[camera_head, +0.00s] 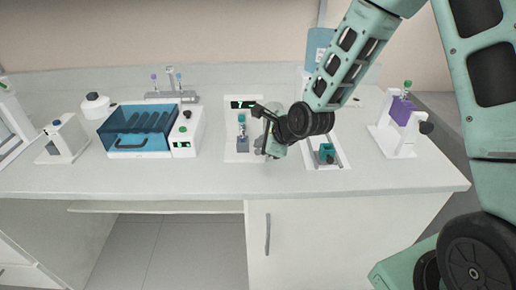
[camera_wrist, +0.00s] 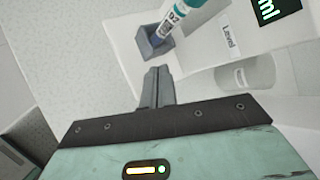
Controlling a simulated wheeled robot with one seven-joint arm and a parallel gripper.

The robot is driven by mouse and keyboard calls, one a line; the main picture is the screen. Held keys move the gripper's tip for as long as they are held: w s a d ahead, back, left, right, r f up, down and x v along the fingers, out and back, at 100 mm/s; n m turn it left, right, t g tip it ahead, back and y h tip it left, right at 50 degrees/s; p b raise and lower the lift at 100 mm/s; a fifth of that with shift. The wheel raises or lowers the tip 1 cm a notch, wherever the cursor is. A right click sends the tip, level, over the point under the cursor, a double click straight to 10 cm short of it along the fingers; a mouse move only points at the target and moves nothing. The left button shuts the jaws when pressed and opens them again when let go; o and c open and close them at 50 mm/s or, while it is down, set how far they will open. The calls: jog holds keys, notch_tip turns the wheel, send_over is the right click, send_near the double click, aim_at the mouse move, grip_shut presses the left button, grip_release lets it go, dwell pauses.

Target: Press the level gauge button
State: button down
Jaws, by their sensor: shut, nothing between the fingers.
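The level gauge (camera_head: 230,133) is a white device in the middle of the bench, with a black display (camera_head: 243,104) showing green characters. In the wrist view its white panel (camera_wrist: 205,45) carries the word "Level", with part of the display (camera_wrist: 272,12) beside it. A tube with a teal top (camera_wrist: 175,18) stands in a grey holder (camera_wrist: 153,42) on it. A pale rounded part (camera_wrist: 238,77) below the label may be the button; I cannot be sure. My gripper (camera_wrist: 154,75) is shut and empty, its tips just short of the holder. In the head view it (camera_head: 268,150) is beside the gauge's right side.
A blue-lidded machine (camera_head: 140,130) stands left of the gauge. Right of the gauge, a teal block (camera_head: 326,152) sits in a white tray. A white stand with a purple part (camera_head: 401,110) is farther right. The front strip of the bench is clear.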

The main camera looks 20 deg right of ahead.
jog(key=shift+r, duration=0.3)
notch_tip(320, 180, up, 5)
jog(key=p, duration=0.4)
jog(key=shift+p, duration=0.3)
dwell(0.6)
jog(key=s+a+r+n+g, duration=0.3)
jog(key=s+a+n, duration=0.3)
jog(key=s+n, duration=0.25)
jog(key=s+r+n+g+h, duration=0.1)
jog(key=s+r+n+g, duration=0.1)
jog(key=s+n, duration=0.8)
jog(key=s+r+n+g+h, duration=0.2)
jog(key=s+r+n+g, duration=0.1)
jog(key=s+n, duration=0.8)
jog(key=s+a+r, duration=0.1)
jog(key=s, duration=0.2)
jog(key=shift+r, duration=0.4)
jog(key=shift+n, duration=0.25)
